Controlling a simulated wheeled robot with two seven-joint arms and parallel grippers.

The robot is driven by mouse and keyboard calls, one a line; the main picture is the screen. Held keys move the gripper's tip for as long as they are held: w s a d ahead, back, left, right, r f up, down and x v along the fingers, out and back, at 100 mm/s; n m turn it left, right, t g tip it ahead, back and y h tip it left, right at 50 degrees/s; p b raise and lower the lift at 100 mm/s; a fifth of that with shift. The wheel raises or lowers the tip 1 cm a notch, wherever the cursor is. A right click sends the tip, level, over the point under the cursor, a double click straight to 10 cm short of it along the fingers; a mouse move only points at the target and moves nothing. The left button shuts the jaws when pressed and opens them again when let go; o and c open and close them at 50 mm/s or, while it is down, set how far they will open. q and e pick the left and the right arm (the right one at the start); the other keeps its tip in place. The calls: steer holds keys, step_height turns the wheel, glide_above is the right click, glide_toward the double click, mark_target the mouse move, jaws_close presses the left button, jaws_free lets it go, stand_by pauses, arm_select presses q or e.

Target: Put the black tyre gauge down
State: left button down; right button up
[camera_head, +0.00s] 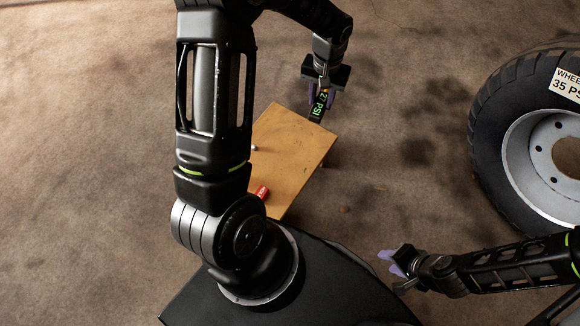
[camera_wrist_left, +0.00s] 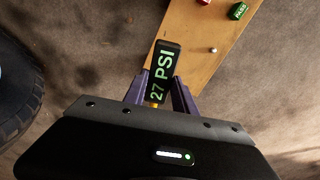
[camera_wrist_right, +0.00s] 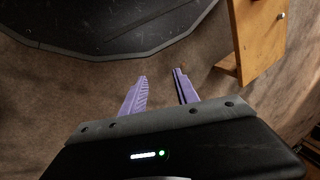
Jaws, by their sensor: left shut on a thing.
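The black tyre gauge (camera_head: 320,105) has a green display reading 27 PSI. My left gripper (camera_head: 322,92) is shut on it and holds it by the far right edge of the wooden bench (camera_head: 290,150). In the left wrist view the gauge (camera_wrist_left: 162,72) stands out between the purple fingers (camera_wrist_left: 158,92), overlapping the bench edge. I cannot tell whether it touches the bench top. My right gripper (camera_head: 388,262) is open and empty, low at the right of my base; its spread fingers (camera_wrist_right: 160,90) show in the right wrist view.
A red object (camera_head: 262,192) and a small pale knob (camera_head: 253,147) are on the bench; a green block marked PASS (camera_wrist_left: 238,10) shows in the left wrist view. A large wheel (camera_head: 530,140) labelled 35 PSI stands at right. The bench middle is clear.

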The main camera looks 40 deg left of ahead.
arm_select(q)
steer(key=s+a+f+b, duration=0.2)
steer(key=f+b, duration=0.1)
steer(key=f, duration=0.4)
steer(key=s+a+f+n+b, duration=0.1)
steer(key=s+a+f+b, duration=0.1)
steer(key=f+b, duration=0.2)
steer(key=s+a+f+n+b, duration=0.1)
steer(key=f+b, duration=0.3)
steer(key=f, duration=0.6)
steer(key=shift+s+a, duration=0.4)
steer(key=shift+a, duration=0.35)
steer(key=shift+r, duration=0.1)
step_height(320, 180, down, 6)
steer(key=b, duration=0.2)
steer(key=shift+r+b, duration=0.2)
steer(key=shift+b, duration=0.2)
steer(key=shift+f, duration=0.35)
steer(key=shift+f, duration=0.1)
steer(key=shift+f+b, duration=0.9)
steer(key=shift+f, duration=0.85)
steer(key=shift+f, duration=0.15)
